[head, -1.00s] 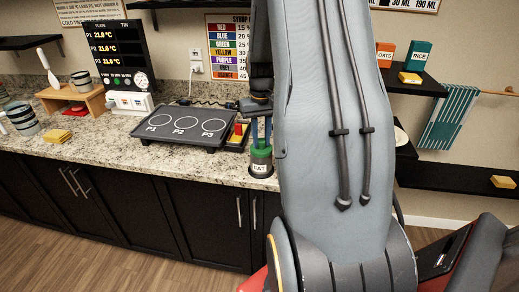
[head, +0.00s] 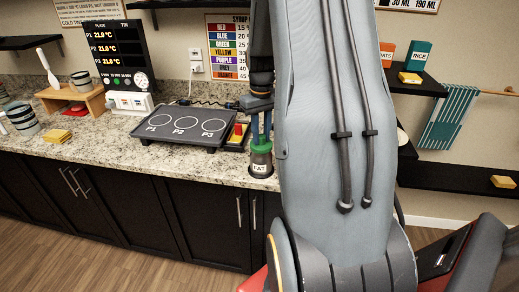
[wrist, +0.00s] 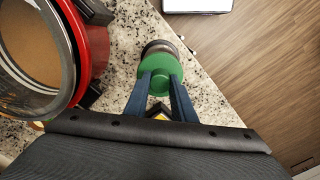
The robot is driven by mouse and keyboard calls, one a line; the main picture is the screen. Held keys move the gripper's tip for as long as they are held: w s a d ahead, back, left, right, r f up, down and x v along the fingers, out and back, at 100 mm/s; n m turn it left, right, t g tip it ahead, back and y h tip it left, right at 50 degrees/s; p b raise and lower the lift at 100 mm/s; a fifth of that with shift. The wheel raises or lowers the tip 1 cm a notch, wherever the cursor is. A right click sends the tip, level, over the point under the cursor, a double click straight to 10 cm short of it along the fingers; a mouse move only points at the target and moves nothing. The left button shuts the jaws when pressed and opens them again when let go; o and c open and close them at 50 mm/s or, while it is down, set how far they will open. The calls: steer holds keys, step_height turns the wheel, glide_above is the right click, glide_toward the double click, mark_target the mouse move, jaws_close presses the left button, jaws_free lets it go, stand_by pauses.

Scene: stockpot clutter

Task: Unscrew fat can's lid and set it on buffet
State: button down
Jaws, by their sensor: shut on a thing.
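The fat can (head: 260,169), grey with a FAT label, stands upright near the front edge of the granite counter (head: 110,150). Its green lid (head: 262,144) is between the blue fingers of my gripper (head: 262,122), which comes down from above. In the wrist view my gripper (wrist: 161,88) is shut on the green lid (wrist: 162,70), with the grey can (wrist: 158,47) showing behind it. The lid appears raised slightly above the can's rim; a full gap is hard to make out. My arm hides the counter to the right.
A red-rimmed round vessel (wrist: 90,60) is close on the left in the wrist view. Bare counter lies at front left.

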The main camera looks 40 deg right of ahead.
mark_target(261, 136)
steer(key=shift+r, duration=0.45)
steer(key=shift+r, duration=2.4)
